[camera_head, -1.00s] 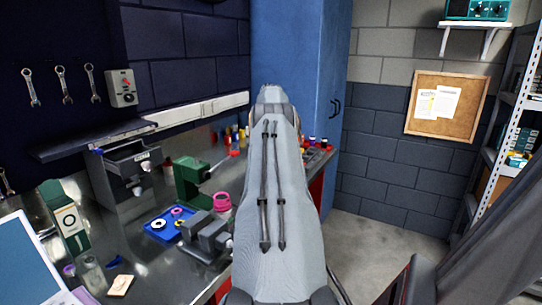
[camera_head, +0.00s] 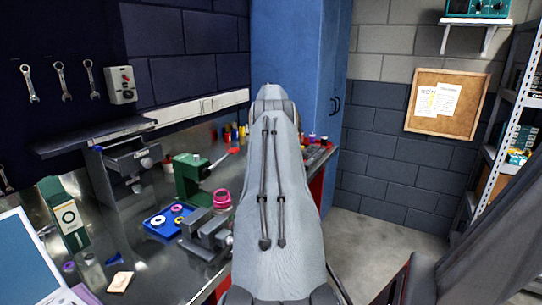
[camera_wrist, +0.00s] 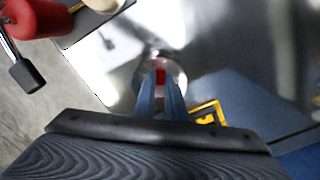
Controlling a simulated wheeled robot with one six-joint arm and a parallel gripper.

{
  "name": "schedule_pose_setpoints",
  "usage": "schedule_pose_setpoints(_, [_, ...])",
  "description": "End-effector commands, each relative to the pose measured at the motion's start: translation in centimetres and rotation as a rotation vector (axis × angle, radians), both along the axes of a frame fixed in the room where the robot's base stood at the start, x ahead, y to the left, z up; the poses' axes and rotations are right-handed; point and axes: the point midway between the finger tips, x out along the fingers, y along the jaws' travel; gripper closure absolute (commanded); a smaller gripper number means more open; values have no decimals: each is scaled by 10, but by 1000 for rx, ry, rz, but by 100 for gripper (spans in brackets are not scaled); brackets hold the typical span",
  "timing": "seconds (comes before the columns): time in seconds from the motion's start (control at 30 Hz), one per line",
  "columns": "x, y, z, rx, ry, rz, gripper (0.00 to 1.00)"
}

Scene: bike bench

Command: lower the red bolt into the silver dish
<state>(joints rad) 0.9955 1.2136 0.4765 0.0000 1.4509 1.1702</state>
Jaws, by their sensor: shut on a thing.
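My gripper (camera_wrist: 160,103) shows in the wrist view with two blue fingers, shut on the red bolt (camera_wrist: 160,76). Only a short red part of the bolt shows between the fingertips. A round, shiny silver dish (camera_wrist: 180,72) shows behind the fingertips, and the bolt appears within its outline. The fingers hide the near part of the dish. I cannot tell how high the bolt is above the dish or whether it touches it. In the head view my arm hides the gripper, bolt and dish.
In the wrist view, a red handle (camera_wrist: 38,17) is at top left and a yellow-edged item (camera_wrist: 207,113) lies right of the fingers. In the head view, a grey vise (camera_head: 207,235), a blue tray (camera_head: 158,229) and a green tool (camera_head: 188,180) stand on the bench left of my arm.

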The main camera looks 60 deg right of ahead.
Motion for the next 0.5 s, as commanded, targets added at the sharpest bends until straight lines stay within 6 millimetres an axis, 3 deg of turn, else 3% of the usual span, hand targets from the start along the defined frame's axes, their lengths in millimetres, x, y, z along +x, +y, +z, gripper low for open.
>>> schedule_pose_setpoints(0.5, [0, 0, -7, 0, 0, 0, 100])
